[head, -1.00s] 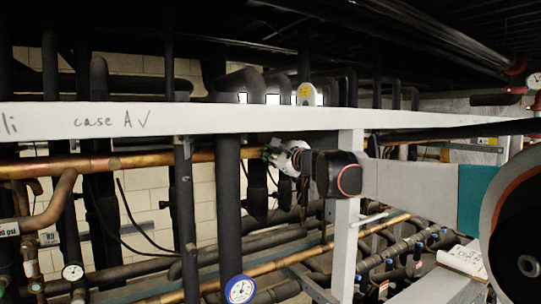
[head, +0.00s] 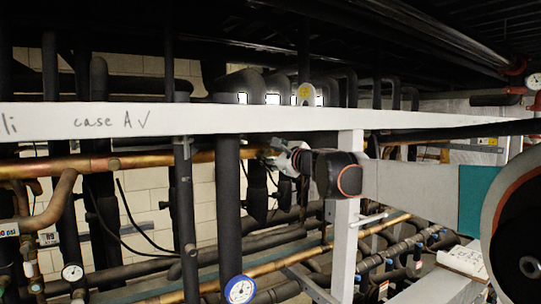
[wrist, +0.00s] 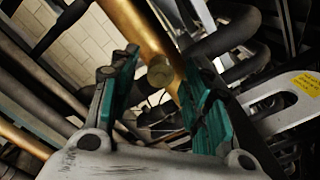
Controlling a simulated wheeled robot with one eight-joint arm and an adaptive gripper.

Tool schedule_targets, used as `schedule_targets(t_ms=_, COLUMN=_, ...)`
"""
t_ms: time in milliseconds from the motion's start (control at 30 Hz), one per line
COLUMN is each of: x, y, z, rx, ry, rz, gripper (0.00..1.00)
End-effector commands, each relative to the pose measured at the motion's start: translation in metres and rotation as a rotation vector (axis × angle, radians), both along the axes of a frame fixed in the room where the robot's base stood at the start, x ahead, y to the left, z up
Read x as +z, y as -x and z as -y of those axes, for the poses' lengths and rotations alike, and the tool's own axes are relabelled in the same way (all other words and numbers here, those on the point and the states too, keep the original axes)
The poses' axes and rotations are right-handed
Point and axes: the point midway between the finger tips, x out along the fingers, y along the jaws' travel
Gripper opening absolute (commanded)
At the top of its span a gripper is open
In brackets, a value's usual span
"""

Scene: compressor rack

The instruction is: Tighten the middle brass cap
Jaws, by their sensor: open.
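A round brass cap (wrist: 160,76) sits on the side of a brass pipe (wrist: 138,24) in the wrist view. It appears between the fingertips of my gripper (wrist: 157,69), with a visible gap to each teal finger. I cannot tell how deep the cap lies between the fingers. In the head view my gripper (head: 268,153) is at the right end of the visible brass pipe (head: 65,166), under the white beam; the cap there is hidden or too small to tell. Another small brass cap (head: 113,163) shows on this pipe farther left.
The white beam (head: 230,119) runs just above my gripper, and a white post (head: 345,215) stands below my arm. A thick black pipe (head: 229,200) drops left of the gripper. A blue-rimmed gauge (head: 240,290) sits lower down.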

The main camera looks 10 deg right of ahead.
Motion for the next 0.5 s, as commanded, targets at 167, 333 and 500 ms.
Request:
schedule_targets(t_ms=167, x=0.000, y=0.016, z=0.006, rx=-0.002, ry=0.000, rz=0.001, gripper=0.44)
schedule_targets(t_ms=333, x=0.000, y=0.041, z=0.014, rx=-0.001, ry=0.000, rz=0.000, gripper=0.44)
schedule_targets(t_ms=500, x=0.000, y=0.062, z=0.021, rx=-0.001, ry=0.000, rz=0.000, gripper=0.44)
